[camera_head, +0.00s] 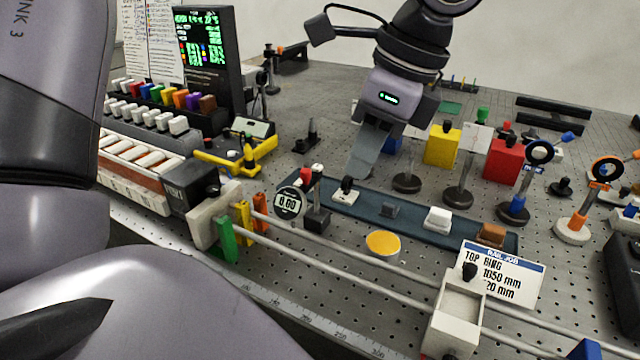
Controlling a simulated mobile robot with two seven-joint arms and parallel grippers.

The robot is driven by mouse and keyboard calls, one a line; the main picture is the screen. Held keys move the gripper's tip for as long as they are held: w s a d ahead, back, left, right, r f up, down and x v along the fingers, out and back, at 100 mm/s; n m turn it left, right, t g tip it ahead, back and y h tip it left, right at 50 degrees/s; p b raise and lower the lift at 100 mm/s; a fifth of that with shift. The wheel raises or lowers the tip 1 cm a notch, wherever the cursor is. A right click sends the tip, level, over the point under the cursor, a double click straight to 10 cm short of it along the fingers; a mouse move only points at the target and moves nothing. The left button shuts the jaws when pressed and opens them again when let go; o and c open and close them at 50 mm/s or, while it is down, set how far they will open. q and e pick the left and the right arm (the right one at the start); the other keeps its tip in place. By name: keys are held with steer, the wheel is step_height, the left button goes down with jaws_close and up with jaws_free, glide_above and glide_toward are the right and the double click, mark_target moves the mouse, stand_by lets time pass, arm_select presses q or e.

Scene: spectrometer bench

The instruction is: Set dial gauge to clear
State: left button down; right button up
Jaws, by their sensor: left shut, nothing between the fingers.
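The dial gauge (289,204) stands left of centre, with a round dark body and a pale display that appears to read 0.00. Small red and white caps show just above and beside it, and a dark block sits at its right. My left gripper (359,174) comes down from the top centre, to the right of the gauge. Its fingers are shut and hold nothing. The tips are close to a small black knob (347,184) on a white block; I cannot tell if they touch. My right gripper is not in view.
A blue-grey tray (462,229) holds several small blocks. Two rails run toward a white carriage (458,312) at the front. A yellow disc (383,244) lies before the tray. Optics posts crowd the right; a dark screen (208,55) stands at the back left.

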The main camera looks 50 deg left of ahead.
mark_target(315, 184)
arm_select(q)
steer(key=s+a+f+p, duration=0.1)
steer(key=s+a+f, duration=0.1)
steer(key=a+f, duration=0.2)
steer(key=shift+s+a+f, duration=0.2)
steer(key=shift+a+f, duration=0.2)
steer(key=shift+f, duration=0.3)
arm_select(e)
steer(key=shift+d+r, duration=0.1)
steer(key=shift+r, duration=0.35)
arm_select(q)
steer(key=shift+s+a+m, duration=0.1)
steer(key=shift+s+m, duration=0.1)
steer(key=shift+m, duration=0.3)
steer(key=shift+a, duration=0.1)
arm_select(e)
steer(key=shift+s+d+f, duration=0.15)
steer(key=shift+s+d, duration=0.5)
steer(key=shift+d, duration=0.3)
arm_select(q)
steer(key=shift+m, duration=0.3)
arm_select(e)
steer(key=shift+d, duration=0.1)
